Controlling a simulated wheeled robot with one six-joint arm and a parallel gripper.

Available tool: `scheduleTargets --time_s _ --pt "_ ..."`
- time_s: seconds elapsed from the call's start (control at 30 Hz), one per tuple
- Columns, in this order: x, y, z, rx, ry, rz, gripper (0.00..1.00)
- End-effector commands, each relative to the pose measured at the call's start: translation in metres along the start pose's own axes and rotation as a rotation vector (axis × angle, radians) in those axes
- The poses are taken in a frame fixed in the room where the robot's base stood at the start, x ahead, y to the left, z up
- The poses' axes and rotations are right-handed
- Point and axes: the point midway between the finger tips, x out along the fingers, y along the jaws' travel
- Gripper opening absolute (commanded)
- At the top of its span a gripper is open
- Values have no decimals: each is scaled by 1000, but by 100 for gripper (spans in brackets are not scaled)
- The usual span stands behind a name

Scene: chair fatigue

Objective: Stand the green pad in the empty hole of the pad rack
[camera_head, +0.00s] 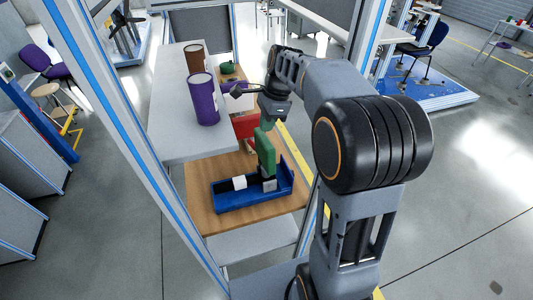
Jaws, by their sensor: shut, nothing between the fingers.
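The green pad (265,150) stands upright at the right part of the blue pad rack (235,204). Its foot is partly hidden by a light grey block (269,185), so I cannot tell how deep it sits in the hole. A white block (239,183) is in the rack to the left of the pad. My gripper (236,91) is shut and empty. It is above and behind the pad, apart from it, with its fingers towards the left near the purple cylinder.
A purple cylinder (203,99) and a brown cylinder (194,56) stand on the grey shelf (180,142) at left. A red box (245,125) and a green round item (229,68) are farther back. Frame posts flank the wooden board (205,170).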

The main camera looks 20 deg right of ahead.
Motion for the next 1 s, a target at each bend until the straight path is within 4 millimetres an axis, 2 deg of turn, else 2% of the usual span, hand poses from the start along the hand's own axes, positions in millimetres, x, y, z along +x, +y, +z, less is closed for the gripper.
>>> scheduleTargets --time_s 0.03,0.3,0.63,0.77,1.0 --pt "0 0 0 0 0 0 0" --pt "0 0 0 0 0 0 26" --pt "-4 0 0 1 0 -1 27" --pt "-20 -1 -1 1 1 -4 27" --pt "-70 -1 -1 1 1 -5 27"
